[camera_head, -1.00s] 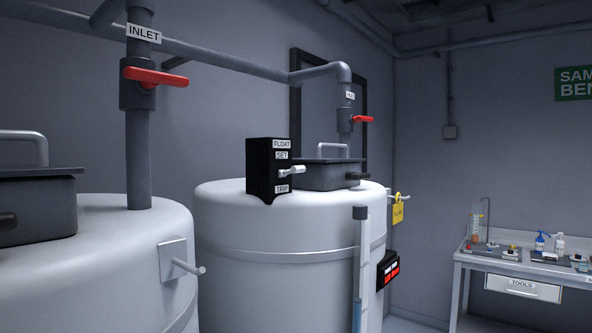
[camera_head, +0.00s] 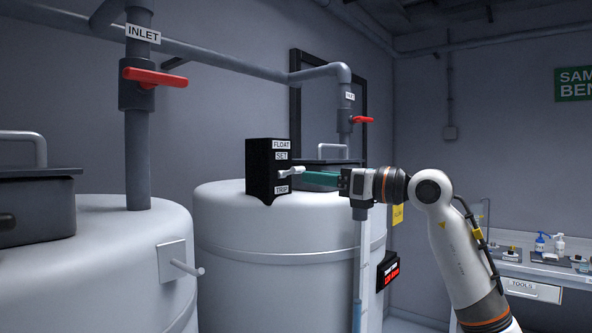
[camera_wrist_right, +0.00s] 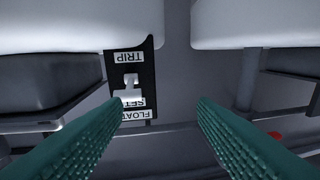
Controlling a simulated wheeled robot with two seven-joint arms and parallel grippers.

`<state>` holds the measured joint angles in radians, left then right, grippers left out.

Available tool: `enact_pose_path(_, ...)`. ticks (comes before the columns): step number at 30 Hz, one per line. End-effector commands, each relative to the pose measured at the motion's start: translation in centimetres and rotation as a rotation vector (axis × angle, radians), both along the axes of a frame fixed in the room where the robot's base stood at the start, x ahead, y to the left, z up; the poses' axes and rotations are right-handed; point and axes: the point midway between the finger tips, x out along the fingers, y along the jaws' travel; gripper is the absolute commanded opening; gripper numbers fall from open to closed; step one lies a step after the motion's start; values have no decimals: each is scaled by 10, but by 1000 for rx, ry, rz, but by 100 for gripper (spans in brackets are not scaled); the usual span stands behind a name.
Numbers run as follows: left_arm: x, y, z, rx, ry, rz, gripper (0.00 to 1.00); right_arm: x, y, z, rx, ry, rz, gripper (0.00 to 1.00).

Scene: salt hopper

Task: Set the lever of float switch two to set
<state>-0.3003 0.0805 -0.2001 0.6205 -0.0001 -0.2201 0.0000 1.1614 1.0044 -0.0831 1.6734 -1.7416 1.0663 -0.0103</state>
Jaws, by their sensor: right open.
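The black float switch box (camera_head: 262,170) stands on top of the far white tank, with labels FLOAT, SET and TRIP down its face. Its pale lever (camera_head: 291,172) sticks out between the SET and TRIP labels. My right gripper (camera_head: 308,179) reaches in from the right, its green fingers close to the lever's tip in the head view. In the right wrist view the gripper (camera_wrist_right: 158,106) is open and empty. There the box (camera_wrist_right: 147,75) appears upside down, and the lever (camera_wrist_right: 131,84) lies near the left fingertip; I cannot tell whether they touch. My left gripper is not in view.
The far tank (camera_head: 225,215) carries a dark hatch (camera_head: 330,171) behind my right gripper. A red-handled inlet valve (camera_head: 362,120) stands above it. The near tank (camera_head: 100,260) fills the lower left. A bench (camera_head: 530,268) stands at the right.

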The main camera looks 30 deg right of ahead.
Motion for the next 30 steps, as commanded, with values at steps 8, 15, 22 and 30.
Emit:
enact_pose_path(8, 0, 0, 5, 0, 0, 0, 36, -6, -36, 15, -60, 49, -121, 53)
enact_pose_path(15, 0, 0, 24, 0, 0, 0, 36, 35, -22, 17, -57, 50, -115, 53)
enact_pose_path(22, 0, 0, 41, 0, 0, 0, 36, 76, -9, 16, -58, 49, -116, 53)
enact_pose_path(30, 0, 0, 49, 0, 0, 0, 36, 99, -2, 13, -60, 48, -117, 53)
